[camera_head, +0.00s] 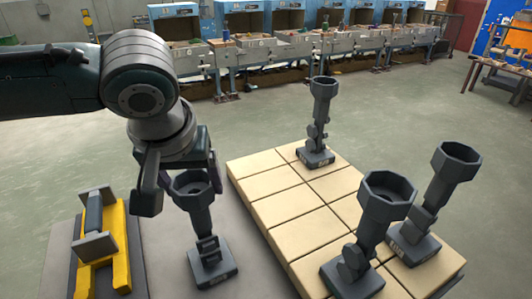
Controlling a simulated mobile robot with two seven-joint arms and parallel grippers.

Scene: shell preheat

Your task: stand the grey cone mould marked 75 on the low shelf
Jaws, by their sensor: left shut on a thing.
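My left gripper (182,188) comes in from the upper left and is shut on a grey cone mould (206,226), with its fingers around the flared top cup. This mould is upright, with its square base over the grey surface left of the tan blocks; I cannot tell whether the base touches. Three similar grey moulds stand upright on the tan block platform (272,207): one at the back (320,115), one at the front (372,225) and one at the right (435,200). Their base labels are too small to read. I cannot tell which surface is the low shelf. My right gripper is not in view.
A yellow fixture with a grey bar (100,243) sits at the left, close to the held mould. The left and middle tan blocks are bare. A row of blue and grey workstations (255,52) lines the back, beyond open floor.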

